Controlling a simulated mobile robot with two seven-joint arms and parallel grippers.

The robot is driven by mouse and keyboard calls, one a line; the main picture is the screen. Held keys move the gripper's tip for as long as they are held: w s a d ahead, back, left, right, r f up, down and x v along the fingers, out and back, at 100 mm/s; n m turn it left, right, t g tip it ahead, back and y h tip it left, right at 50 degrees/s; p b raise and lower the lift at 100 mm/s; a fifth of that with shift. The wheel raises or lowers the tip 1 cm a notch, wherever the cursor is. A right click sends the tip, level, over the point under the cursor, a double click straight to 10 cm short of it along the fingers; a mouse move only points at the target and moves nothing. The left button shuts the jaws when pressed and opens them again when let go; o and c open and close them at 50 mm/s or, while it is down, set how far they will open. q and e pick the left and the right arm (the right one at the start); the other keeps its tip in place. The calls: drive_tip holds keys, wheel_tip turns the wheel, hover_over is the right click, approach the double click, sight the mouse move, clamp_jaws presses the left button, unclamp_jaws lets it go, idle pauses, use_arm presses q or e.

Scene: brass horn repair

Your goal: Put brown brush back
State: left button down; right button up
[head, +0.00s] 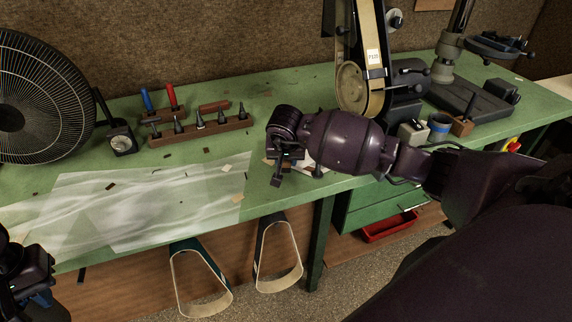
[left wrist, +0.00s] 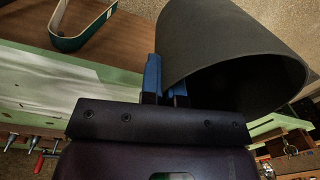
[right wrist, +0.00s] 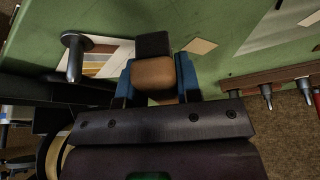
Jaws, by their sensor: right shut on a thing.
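My right gripper (head: 297,172) is low over the green bench, right of the translucent sheet. In the right wrist view its blue fingers (right wrist: 157,82) are shut on a brown brush (right wrist: 154,74), a tan-brown block with a dark part at its far end. In the head view my gripper mostly hides the brush. My left gripper (head: 33,285) is at the lower left, in front of the bench. In the left wrist view its blue fingers (left wrist: 166,85) are close together beside a large dark grey cylinder (left wrist: 225,45); whether they grip anything is unclear.
A brown rack (head: 200,130) with several dark cones stands at the back, a brown block (head: 214,106) behind it. A fan (head: 40,95) stands left; a belt sander (head: 360,70) stands behind my right arm. The sheet (head: 140,205) covers the bench's front left.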

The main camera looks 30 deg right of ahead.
drive_tip(key=shift+f, duration=1.25)
drive_tip(key=shift+f, duration=0.15)
drive_tip(key=o, duration=0.9)
